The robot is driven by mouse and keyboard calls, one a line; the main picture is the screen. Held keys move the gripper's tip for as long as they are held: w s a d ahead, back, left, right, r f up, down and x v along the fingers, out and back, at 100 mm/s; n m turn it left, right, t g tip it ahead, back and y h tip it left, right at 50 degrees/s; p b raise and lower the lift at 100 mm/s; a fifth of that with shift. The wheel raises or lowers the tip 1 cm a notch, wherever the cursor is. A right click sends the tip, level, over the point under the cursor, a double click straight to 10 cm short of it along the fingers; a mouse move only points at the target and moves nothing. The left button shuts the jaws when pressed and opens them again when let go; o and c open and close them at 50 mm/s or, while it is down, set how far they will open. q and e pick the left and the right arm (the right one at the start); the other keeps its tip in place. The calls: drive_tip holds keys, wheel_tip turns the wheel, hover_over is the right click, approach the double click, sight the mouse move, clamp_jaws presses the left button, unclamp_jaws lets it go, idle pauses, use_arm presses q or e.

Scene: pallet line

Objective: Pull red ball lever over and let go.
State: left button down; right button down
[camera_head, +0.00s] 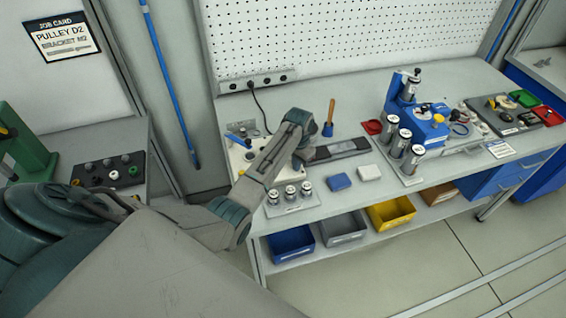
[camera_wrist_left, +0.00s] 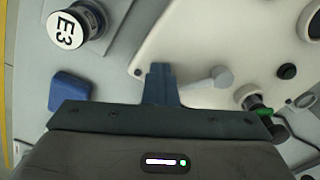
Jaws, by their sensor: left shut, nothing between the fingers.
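My left gripper (camera_head: 303,157) is over the near right part of the white panel (camera_head: 238,157), partly hidden by my own arm. In the left wrist view its narrow blue-grey fingers (camera_wrist_left: 160,72) are together and empty, over the edge of the white panel (camera_wrist_left: 225,30). Just right of the fingertips a pale grey lever (camera_wrist_left: 212,78) with a rounded end lies across the panel; I cannot tell whether they touch. No red ball shows in either view; my arm hides part of the panel in the head view. A blue handle (camera_head: 238,139) shows at the panel's left. My right gripper is out of view.
Several capped cylinders (camera_head: 290,191) stand at the table's front edge; one is marked E3 (camera_wrist_left: 68,29). A blue block (camera_head: 339,181) and a white block (camera_head: 369,173) lie nearby. A blue fixture (camera_head: 422,122) is to the right.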

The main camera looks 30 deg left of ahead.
use_arm(q)
drive_tip(key=r, duration=0.2)
drive_tip(key=w+r, duration=0.1)
drive_tip(key=r, duration=0.1)
drive_tip(key=shift+w+r+p, duration=0.15)
drive_tip(key=shift+r+p, duration=0.15)
drive_tip(key=shift+r, duration=0.1)
drive_tip(key=shift+d+r, duration=0.3)
drive_tip(key=shift+r, duration=0.4)
drive_tip(key=shift+s+a, duration=0.2)
drive_tip(key=shift+a, duration=0.1)
drive_tip(key=shift+d+f, duration=0.1)
